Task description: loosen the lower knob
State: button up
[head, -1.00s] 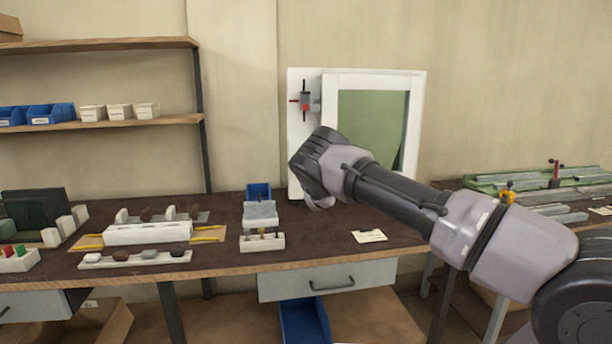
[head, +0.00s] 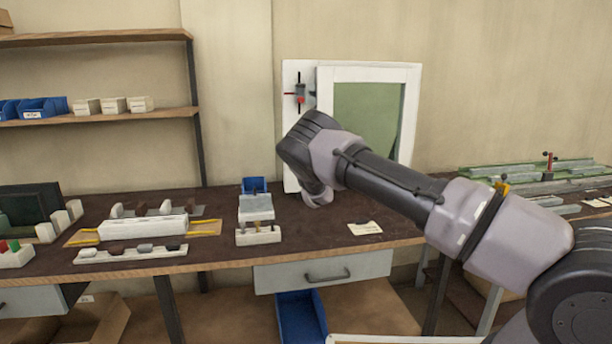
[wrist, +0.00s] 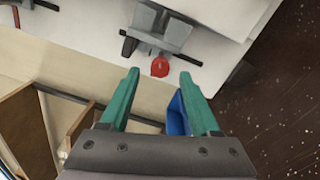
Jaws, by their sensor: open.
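In the wrist view a red knob (wrist: 160,66) sits at the near end of a grey clamp (wrist: 165,32) with black bars, on the white board (wrist: 222,50). This is the clamp nearer the table. My gripper (wrist: 160,78) is open, with one teal finger on each side of the knob's line. The knob shows in the gap just beyond the fingertips; contact cannot be told. In the head view the upper clamp (head: 300,94) is visible on the white board, while the lower clamp and the fingers are hidden behind my wrist.
A white frame with a green panel (head: 366,118) stands right of the clamps. A blue bin (head: 254,186) and grey blocks (head: 256,207) stand on the dark bench below. A paper note (head: 364,228) lies to the right. Green rails (head: 520,172) lie farther right.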

jog(key=v, duration=0.8)
jog(key=w+d+r+m+g+h, duration=0.1)
jog(key=d+r+m+h, duration=0.1)
jog(key=d+r+m, duration=0.4)
jog(key=w+d+r+m+g+h, duration=0.1)
jog(key=d+r+m+h, duration=0.15)
jog(key=d, duration=0.45)
jog(key=s+d+r+m+g, duration=0.4)
jog(key=s+d+r+m, duration=0.55)
jog(key=d, duration=0.25)
jog(key=s+d+r+m+g, duration=0.1)
jog(key=s+d+r+m, duration=0.15)
jog(key=s, duration=0.45)
jog(key=s+d+r+m+g+y, duration=0.1)
jog(key=s+d+r+m, duration=0.1)
jog(key=s+r, duration=0.35)
jog(key=s+d+r+m+g, duration=0.1)
jog(key=s+d+r+m, duration=0.1)
jog(key=s, duration=0.7)
jog(key=s+m+g, duration=0.1)
jog(key=s+m, duration=0.3)
jog(key=s, duration=1.6)
jog(key=shift+s+d+g, duration=0.2)
jog(key=shift+d+g, duration=0.1)
jog(key=shift+d, duration=0.2)
